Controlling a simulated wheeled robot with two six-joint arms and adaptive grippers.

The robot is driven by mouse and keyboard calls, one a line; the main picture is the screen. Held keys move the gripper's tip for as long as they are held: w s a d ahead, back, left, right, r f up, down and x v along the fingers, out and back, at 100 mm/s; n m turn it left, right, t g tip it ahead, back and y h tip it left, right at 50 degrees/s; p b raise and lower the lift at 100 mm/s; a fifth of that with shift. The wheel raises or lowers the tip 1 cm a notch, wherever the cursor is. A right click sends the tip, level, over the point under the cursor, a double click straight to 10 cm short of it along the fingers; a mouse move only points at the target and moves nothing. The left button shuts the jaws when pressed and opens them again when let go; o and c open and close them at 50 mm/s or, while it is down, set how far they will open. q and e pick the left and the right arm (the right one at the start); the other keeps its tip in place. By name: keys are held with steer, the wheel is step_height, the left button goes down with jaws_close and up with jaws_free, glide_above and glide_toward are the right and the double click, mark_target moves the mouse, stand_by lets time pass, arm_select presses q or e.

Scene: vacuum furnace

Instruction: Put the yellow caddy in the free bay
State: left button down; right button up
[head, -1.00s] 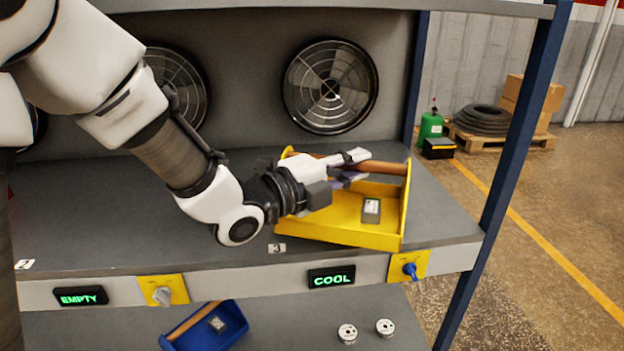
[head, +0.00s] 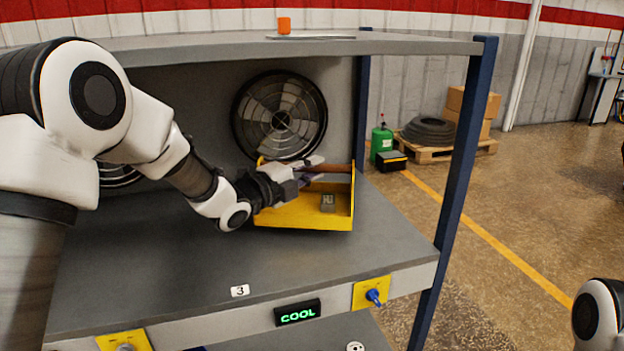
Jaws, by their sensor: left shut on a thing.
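The yellow caddy (head: 285,218), with a brown bar handle (head: 338,168) and a small grey item (head: 328,203) inside, is in the right-hand bay, in front of a round fan (head: 280,115). My left gripper (head: 308,172) is shut on the caddy's handle, reaching in from the left. I cannot tell whether the caddy's base touches the shelf. The label 3 (head: 240,291) and a green COOL display (head: 297,313) mark this bay's front. My right gripper is out of view; only part of that arm shows at lower right.
A blue post (head: 455,190) bounds the bay on the right. A blue knob on a yellow plate (head: 358,295) is on the front rail. The grey shelf (head: 190,270) is bare in front of the caddy. An orange object (head: 284,26) stands on the top board (head: 200,46).

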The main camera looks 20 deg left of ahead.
mark_target(312, 208)
arm_select(q)
steer(key=shift+w, duration=0.3)
step_height(312, 208, down, 3)
steer(key=shift+f+p, duration=0.2)
steer(key=shift+p, duration=0.1)
steer(key=shift+s, duration=0.1)
steer(key=shift+f, duration=0.15)
steer(key=c, duration=1.1)
jaws_free()
